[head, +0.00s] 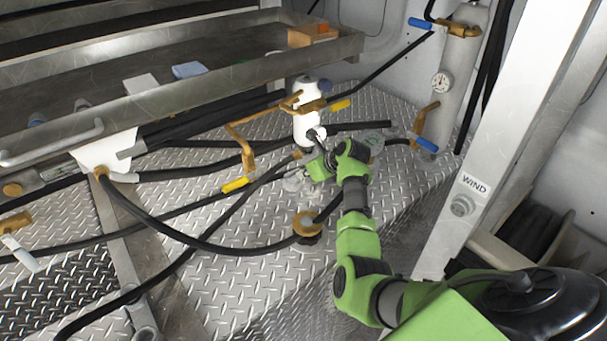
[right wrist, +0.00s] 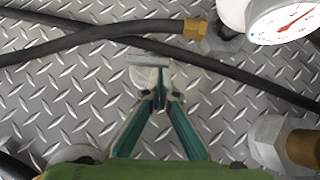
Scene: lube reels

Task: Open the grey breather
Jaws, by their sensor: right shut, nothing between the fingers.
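No part is marked as the grey breather, and I cannot tell for sure which one it is. A grey cylinder (head: 458,70) with a round gauge, brass fittings and blue-handled valves stands upright at the back right. A white cylinder (head: 306,122) with yellow-handled brass valves stands in the middle. My right gripper (head: 320,163) is low beside the base of the white cylinder. In the right wrist view its green fingers (right wrist: 159,92) are together and empty over the plate floor. A gauge (right wrist: 285,20) is at the top right there. My left gripper is not in view.
Black hoses (head: 200,245) cross the diamond-plate floor (head: 260,275). In the wrist view a hose (right wrist: 100,33) passes beyond the fingertips, and a grey hex fitting (right wrist: 268,140) is at right. A metal tray (head: 190,100) is at left. A post marked WIND (head: 475,187) stands at right.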

